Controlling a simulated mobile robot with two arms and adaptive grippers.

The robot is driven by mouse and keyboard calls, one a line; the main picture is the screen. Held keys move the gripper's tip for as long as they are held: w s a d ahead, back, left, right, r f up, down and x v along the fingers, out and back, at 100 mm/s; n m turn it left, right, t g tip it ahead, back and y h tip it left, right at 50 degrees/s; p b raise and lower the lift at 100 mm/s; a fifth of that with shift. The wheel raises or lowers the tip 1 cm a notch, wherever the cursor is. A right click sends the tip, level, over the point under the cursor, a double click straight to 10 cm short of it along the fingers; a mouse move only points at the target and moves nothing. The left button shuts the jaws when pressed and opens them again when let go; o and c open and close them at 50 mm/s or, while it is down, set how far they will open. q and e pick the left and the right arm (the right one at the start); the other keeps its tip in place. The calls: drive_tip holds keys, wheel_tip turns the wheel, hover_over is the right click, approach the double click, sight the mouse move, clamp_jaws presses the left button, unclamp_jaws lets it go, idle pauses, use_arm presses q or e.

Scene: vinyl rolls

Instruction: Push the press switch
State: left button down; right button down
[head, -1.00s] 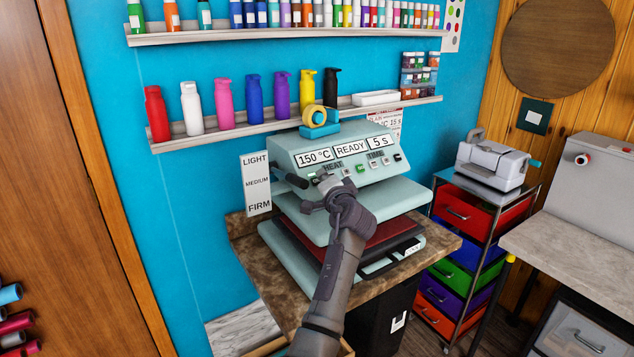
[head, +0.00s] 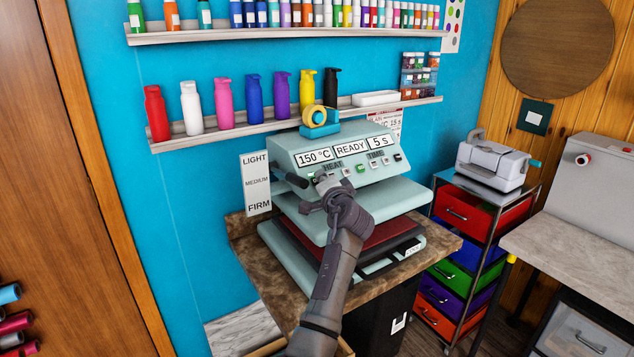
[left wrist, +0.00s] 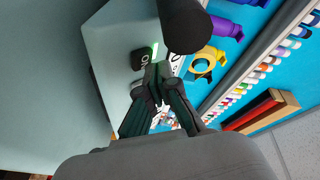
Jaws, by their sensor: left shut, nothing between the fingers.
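The heat press (head: 310,220) stands on a small brown counter. Its front panel reads 150 °C, READY and 5 s, with small heat and time buttons below. My left gripper (head: 322,182) is at the lower left of this panel, its fingers shut and empty. In the left wrist view, a dark switch marked "ON" (left wrist: 142,58) sits on the pale press housing (left wrist: 120,35). The left fingertips (left wrist: 158,76) are right beside the switch; I cannot tell whether they touch it. In the head view the gripper appears to hide the switch. My right gripper is out of view.
The press's black handle (head: 297,181) sticks out just left of my gripper; its dark round end (left wrist: 185,25) is close to the fingers. A yellow roll in a blue holder (head: 319,120) sits on top. A coloured drawer cart (head: 470,250) stands to the right.

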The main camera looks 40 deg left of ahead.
use_arm(q)
drive_tip(key=shift+w+a+f+b, duration=0.15)
drive_tip(key=shift+a+f+b, duration=0.15)
drive_tip(key=shift+f, duration=0.05)
idle(0.4)
drive_tip(key=shift+r, duration=0.1)
drive_tip(key=shift+s+d+r+p, duration=0.3)
drive_tip(key=shift+d+r+p, duration=0.25)
drive_tip(key=shift+d+r, duration=0.05)
drive_tip(key=s+d+r+p, duration=0.1)
drive_tip(key=d+r+p, duration=0.2)
drive_tip(key=d+r, duration=0.1)
drive_tip(key=shift+s, duration=0.3)
idle(0.4)
idle(0.5)
